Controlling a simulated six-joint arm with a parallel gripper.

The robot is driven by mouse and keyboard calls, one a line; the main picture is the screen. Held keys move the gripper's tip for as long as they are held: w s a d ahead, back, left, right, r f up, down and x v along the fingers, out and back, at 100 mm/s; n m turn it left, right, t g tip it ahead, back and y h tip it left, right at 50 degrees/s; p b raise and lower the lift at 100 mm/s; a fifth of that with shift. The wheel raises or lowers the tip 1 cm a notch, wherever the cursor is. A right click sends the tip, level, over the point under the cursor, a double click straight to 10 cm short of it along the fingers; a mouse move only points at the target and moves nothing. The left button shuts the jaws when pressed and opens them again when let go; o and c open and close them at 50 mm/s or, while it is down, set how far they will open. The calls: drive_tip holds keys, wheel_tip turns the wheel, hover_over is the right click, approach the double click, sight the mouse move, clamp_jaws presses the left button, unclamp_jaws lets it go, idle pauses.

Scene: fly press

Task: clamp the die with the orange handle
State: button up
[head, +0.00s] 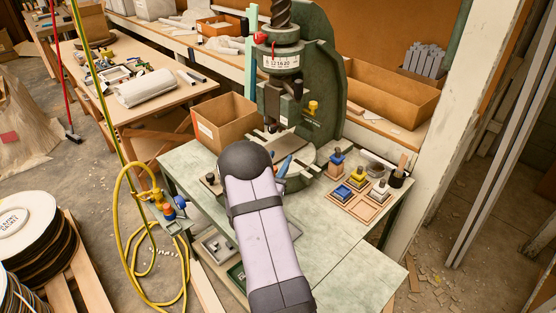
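The green fly press (325,80) stands at the back of the bench, its ram (272,95) above a round pale bed (300,165). My arm (262,225) reaches up across the middle and hides part of the bed; my gripper is hidden behind it. A yellow-topped die (357,177), a blue-topped die (343,191) and a white-topped die (379,188) are at a wooden tray (367,208). A blue lever-like piece (284,166) shows beside my arm.
The bench top (340,245) is bare at front right. A yellow hose (120,225) hangs at left.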

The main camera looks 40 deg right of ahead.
drive_tip(key=shift+c, duration=0.4)
clamp_jaws()
drive_tip(key=shift+a, duration=0.1)
drive_tip(key=m+g+b, duration=0.1)
drive_tip(key=m+g, duration=0.1)
drive_tip(key=g, duration=0.1)
drive_tip(key=s+a+m+g+h+b, duration=0.1)
drive_tip(key=g, duration=0.1)
drive_tip(key=s+a+m+g+b, duration=0.1)
drive_tip(key=m+g, duration=0.1)
drive_tip(key=g, duration=0.1)
drive_tip(key=shift+s+a+f+m+g+h+b, duration=0.1)
drive_tip(key=shift+a+f+m+g+h+b, duration=0.1)
drive_tip(key=shift+a+m+g+h+b, duration=0.15)
drive_tip(key=shift+s+a+r+m+g+y+b, duration=0.15)
drive_tip(key=shift+a+m+g+y+b, duration=0.15)
drive_tip(key=shift+m+g+b, duration=0.45)
drive_tip(key=shift+s+a+f+m+g+y+b, duration=0.15)
drive_tip(key=shift+a+m+g, duration=0.3)
drive_tip(key=shift+g, duration=0.7)
drive_tip(key=shift+s+a+r+m+g+y+b, duration=0.25)
drive_tip(key=shift+m+g+b, duration=0.35)
drive_tip(key=shift+g, duration=0.35)
